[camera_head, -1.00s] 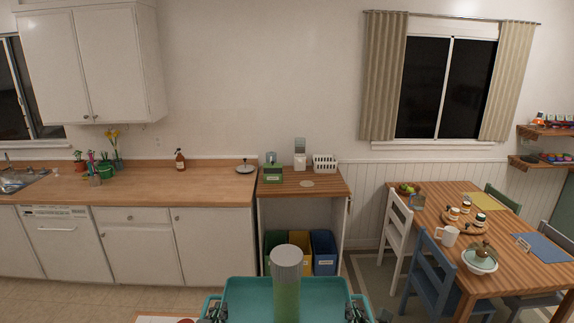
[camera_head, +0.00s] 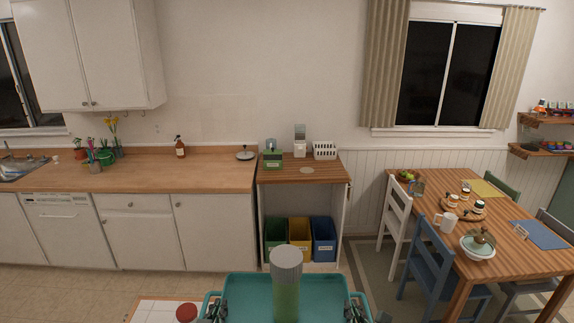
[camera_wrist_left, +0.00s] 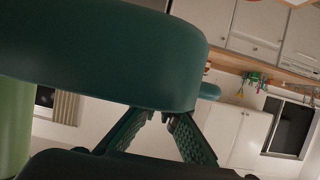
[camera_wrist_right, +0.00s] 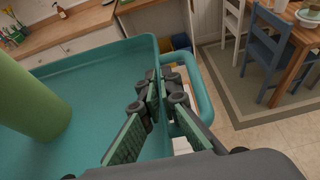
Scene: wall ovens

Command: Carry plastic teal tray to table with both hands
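The teal tray (camera_head: 250,290) is at the bottom middle of the head view, held up in front of me. A tall green container with a grey top (camera_head: 286,285) stands upright on it. My left gripper (camera_head: 216,310) is at the tray's left side; in the left wrist view its fingers meet the tray's teal edge (camera_wrist_left: 130,60). My right gripper (camera_head: 356,310) is at the right side; in the right wrist view its fingers close on the wall by the handle (camera_wrist_right: 200,90). The wooden dining table (camera_head: 425,215) stands at the right.
A white chair (camera_head: 397,215) and a blue chair (camera_head: 430,265) stand at the table's near-left side. Dishes, a mug (camera_head: 446,222) and placemats (camera_head: 540,234) occupy the table. A white-topped surface (camera_head: 155,308) with a red item is at the lower left.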

